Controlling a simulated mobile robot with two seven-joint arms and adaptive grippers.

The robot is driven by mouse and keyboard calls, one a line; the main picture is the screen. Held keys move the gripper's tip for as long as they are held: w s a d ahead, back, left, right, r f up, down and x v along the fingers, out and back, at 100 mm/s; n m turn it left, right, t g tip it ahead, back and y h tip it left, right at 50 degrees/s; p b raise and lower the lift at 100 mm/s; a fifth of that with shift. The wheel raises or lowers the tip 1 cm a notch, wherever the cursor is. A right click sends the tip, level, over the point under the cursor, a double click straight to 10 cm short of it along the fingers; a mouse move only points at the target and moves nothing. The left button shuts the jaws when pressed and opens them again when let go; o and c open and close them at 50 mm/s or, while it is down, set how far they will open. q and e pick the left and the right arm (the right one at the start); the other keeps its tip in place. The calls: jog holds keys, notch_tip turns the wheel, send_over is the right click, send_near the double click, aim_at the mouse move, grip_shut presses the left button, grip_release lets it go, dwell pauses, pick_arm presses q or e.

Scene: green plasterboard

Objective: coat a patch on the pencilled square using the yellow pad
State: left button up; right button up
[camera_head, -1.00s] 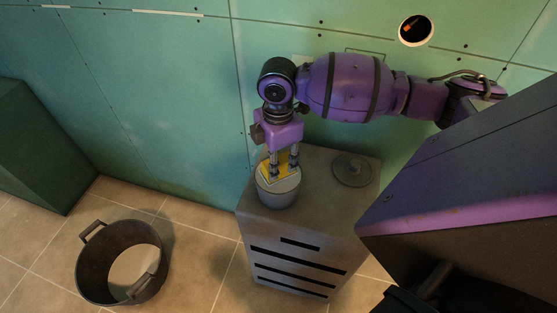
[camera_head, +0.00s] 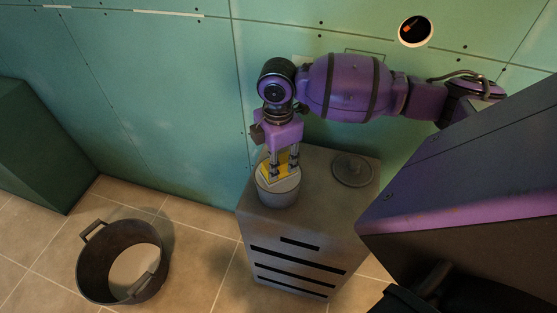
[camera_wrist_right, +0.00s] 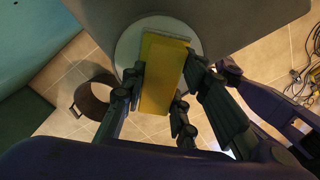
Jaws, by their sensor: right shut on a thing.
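The gripper points down, and the pad is at the mouth of a round grey tub (camera_head: 278,192) on the cabinet. Whether the pad touches what is in the tub cannot be told. A faint pencilled outline (camera_head: 372,52) on the green wall shows just above my right arm; its lower part is hidden behind the arm.
The grey cabinet (camera_head: 310,235) has dark slots in its front and a round lid (camera_head: 352,170) on top. A dark two-handled bucket (camera_head: 90,265) stands on the tiled floor. A dark green box (camera_head: 35,150) is at the left. The wall has a round hole (camera_head: 416,30).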

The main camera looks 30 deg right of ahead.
notch_tip(320, 180, up, 3)
jog(key=shift+w+f+p, duration=0.1)
jog(key=shift+f+p, duration=0.05)
jog(key=shift+p, duration=0.4)
notch_tip(320, 180, up, 2)
jog(key=shift+p, duration=0.35)
jog(key=shift+r, duration=1.1)
pick_arm(q)
jog(key=shift+t, duration=0.5)
jog(key=w+r, duration=0.1)
jog(key=r, duration=0.1)
jog(key=w+r, duration=0.1)
jog(key=w, duration=0.1)
jog(key=shift+w+r, duration=0.15)
jog(key=shift+r, duration=0.2)
jog(key=shift+d, duration=0.1)
